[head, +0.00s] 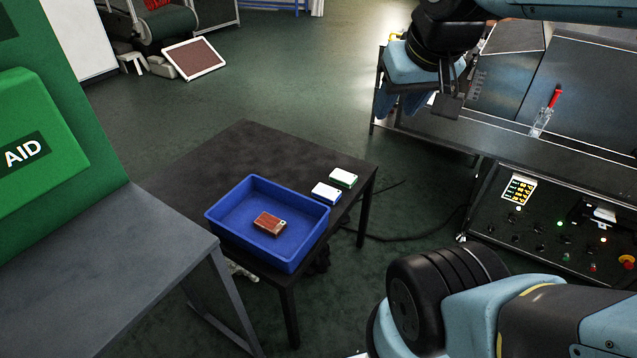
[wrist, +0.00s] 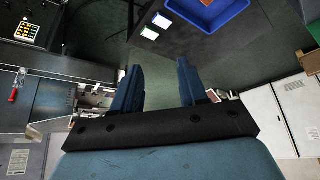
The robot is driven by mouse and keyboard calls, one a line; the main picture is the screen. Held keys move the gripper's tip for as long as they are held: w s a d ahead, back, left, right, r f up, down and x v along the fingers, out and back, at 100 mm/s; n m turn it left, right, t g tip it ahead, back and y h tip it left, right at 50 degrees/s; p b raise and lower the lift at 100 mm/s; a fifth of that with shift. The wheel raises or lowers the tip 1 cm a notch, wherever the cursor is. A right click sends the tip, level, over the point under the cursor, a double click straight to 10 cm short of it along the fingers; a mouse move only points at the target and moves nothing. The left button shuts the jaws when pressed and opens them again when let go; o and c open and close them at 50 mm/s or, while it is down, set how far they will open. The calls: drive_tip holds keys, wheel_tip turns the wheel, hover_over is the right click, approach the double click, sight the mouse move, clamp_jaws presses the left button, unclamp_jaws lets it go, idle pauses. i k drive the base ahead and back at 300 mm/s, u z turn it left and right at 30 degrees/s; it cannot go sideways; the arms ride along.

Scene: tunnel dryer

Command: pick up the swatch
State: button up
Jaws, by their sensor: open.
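The swatch looks to be the small reddish-brown piece (head: 270,223) with a pale end. It lies flat inside the blue tray (head: 226,228), near the middle of its floor. The tray stands on a dark table. My gripper (head: 391,104) is up at the top right of the head view, well apart from the tray, with its blue fingers pointing down. In the wrist view my gripper (wrist: 158,84) is open, with nothing between the fingers.
The dark table (head: 240,150) also carries a green-edged box (head: 343,178) and a blue-edged box (head: 326,193), right of the tray. A grey bench (head: 130,260) and green first-aid case (head: 35,140) stand left. A control machine (head: 550,220) stands right. The table's back is bare.

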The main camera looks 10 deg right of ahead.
sight(330, 195)
drive_tip(key=z, duration=0.55)
drive_tip(key=k, duration=1.25)
drive_tip(key=z, duration=0.25)
drive_tip(key=i, duration=1.8)
drive_tip(key=u, duration=0.55)
